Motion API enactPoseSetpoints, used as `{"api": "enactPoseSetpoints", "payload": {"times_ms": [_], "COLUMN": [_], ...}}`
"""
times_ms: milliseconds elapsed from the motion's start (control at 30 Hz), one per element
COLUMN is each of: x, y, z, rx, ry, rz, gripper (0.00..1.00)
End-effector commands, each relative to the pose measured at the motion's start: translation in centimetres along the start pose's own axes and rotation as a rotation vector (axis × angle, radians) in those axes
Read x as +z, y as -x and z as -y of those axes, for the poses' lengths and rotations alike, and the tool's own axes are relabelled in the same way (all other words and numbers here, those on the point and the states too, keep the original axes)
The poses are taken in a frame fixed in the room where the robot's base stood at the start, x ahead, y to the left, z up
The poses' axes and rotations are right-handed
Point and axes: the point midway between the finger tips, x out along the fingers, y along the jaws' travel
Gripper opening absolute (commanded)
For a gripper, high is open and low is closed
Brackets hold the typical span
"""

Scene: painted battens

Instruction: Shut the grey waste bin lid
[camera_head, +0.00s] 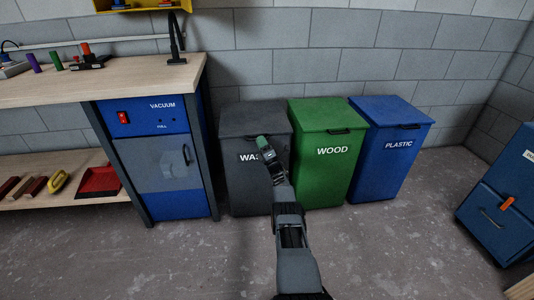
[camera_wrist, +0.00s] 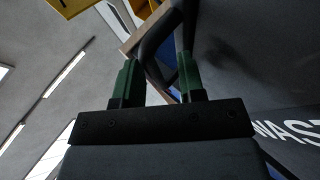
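The grey waste bin (camera_head: 244,185) stands left of the green bin, its white label partly hidden by my arm. Its lid (camera_head: 250,116) lies down over the top, looking level with the lids beside it; a small gap cannot be ruled out. My gripper (camera_head: 264,145) is at the bin's upper front, near the lid's front edge. In the wrist view my gripper (camera_wrist: 157,68) has its two green fingers apart. A dark curved handle (camera_wrist: 163,40) shows between and beyond the fingertips; whether they touch it cannot be told.
The green wood bin (camera_head: 325,165) and blue plastic bin (camera_head: 390,160) stand to the right, lids down. A workbench (camera_head: 100,82) with a blue vacuum cabinet (camera_head: 160,160) is to the left. A blue drawer unit (camera_head: 500,210) stands far right. The floor in front is clear.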

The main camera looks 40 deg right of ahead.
Motion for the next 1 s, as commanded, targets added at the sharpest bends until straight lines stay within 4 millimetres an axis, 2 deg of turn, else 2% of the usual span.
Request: {"api": "enactPoseSetpoints", "payload": {"times_ms": [167, 400, 600, 800, 1000], "x": [0.2, 0.1, 0.0, -0.1, -0.1], "y": [2.3, 7.7, 11.1, 13.0, 13.5], "z": [-0.5, -0.2, -0.1, 0.0, 0.0], "rx": [-0.006, -0.005, -0.002, -0.002, 0.0], "ry": [-0.003, -0.002, -0.003, -0.003, -0.003], "rz": [0.002, 0.002, 0.0, -0.001, -0.002], "gripper": [0.37, 0.37, 0.37, 0.37, 0.37]}}
